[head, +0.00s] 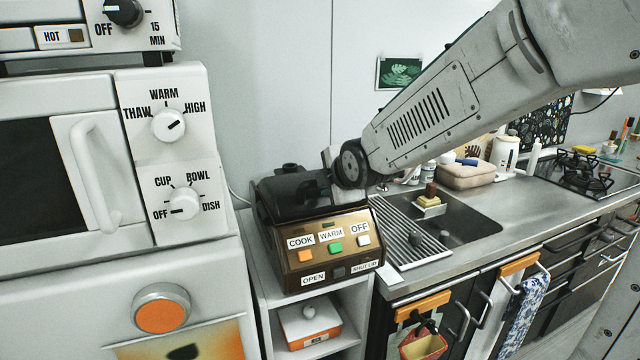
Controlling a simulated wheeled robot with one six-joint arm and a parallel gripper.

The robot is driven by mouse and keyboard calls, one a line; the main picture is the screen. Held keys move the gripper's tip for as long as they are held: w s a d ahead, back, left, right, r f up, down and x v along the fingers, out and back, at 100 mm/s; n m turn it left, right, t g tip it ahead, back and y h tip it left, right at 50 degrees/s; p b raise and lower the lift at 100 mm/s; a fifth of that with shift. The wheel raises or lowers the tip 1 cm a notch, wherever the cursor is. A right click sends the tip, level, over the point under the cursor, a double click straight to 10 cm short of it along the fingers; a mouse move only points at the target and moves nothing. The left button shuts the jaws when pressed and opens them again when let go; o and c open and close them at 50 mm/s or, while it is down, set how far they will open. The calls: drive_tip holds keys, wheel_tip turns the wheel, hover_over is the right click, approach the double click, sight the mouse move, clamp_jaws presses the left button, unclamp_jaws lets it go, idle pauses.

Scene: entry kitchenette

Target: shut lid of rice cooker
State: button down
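The rice cooker (323,262) sits on a white shelf unit, with a brown front panel facing me. The panel has buttons labelled COOK, WARM, OFF, OPEN and SHUT LID; the SHUT LID label (365,266) is at the lower right. The cooker's black top (290,198) is partly behind my wrist, and I cannot tell whether the lid is raised. My gripper (328,180) is at the top right of the cooker, above the panel. Its dark fingers blend with the black top, so their opening and any contact are unclear.
A white oven (60,170) with knobs stands close on the left. Right of the cooker are a drying rack (410,232), a sink (465,222) and a stove (580,172). An orange-and-white container (310,326) is on the shelf below. My arm crosses from the upper right.

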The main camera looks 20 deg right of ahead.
drive_tip(key=shift+s+d+f+g, duration=0.15)
drive_tip(key=shift+s+f, duration=0.1)
drive_tip(key=shift+f, duration=0.25)
drive_tip(key=shift+s+f+g, duration=0.15)
drive_tip(key=shift+s+f, duration=0.05)
drive_tip(key=shift+f, duration=0.3)
drive_tip(key=c, duration=1.3)
unclamp_jaws()
drive_tip(key=shift+c, duration=0.2)
drive_tip(key=shift+o, duration=0.2)
drive_tip(key=shift+d, duration=0.15)
drive_tip(key=v, duration=0.8)
drive_tip(key=shift+r, duration=0.2)
drive_tip(key=shift+w, duration=0.2)
